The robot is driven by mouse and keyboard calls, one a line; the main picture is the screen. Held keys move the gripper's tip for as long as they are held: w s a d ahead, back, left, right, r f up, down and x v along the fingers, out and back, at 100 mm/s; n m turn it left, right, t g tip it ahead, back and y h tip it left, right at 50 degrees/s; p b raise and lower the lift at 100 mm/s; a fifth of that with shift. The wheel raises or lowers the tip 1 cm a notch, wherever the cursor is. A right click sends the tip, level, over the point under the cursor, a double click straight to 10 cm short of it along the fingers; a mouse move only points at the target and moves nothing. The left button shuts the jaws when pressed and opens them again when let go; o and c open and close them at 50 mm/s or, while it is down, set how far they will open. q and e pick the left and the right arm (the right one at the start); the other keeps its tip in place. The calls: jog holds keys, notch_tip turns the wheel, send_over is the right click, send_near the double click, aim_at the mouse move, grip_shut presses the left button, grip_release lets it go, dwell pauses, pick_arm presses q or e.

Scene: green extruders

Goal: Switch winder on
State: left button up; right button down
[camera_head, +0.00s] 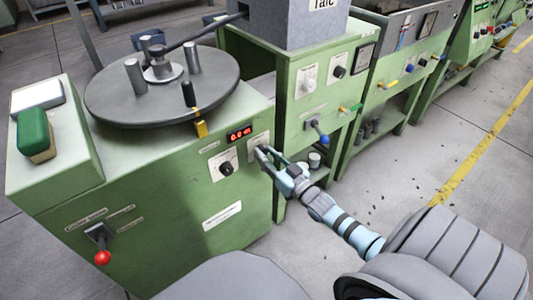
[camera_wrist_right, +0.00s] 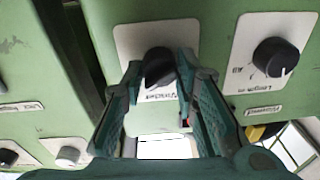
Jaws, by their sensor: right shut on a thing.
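The winder is the green machine (camera_head: 160,215) at the left in the head view, with a dark round turntable (camera_head: 120,95) on top. A pale switch plate (camera_head: 258,140) is on its front at the right, and its knob is hidden there by my gripper. My right gripper (camera_head: 263,152) reaches this plate from the right. In the right wrist view, its green fingers (camera_wrist_right: 158,72) are shut on the black knob (camera_wrist_right: 158,62), one on each side. My left gripper is not in view.
Left of the held knob are another black knob (camera_head: 226,168) and a red digital display (camera_head: 240,134). A red-ended lever (camera_head: 102,257) sticks out lower left. More green machines (camera_head: 310,105) stand behind, to the right. The grey floor (camera_head: 420,150) at right is open.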

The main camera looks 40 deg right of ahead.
jog(key=c, duration=1.3)
grip_release()
jog(key=s, duration=0.8)
jog(key=s+f, duration=0.1)
jog(key=s, duration=0.3)
jog(key=shift+d, duration=0.15)
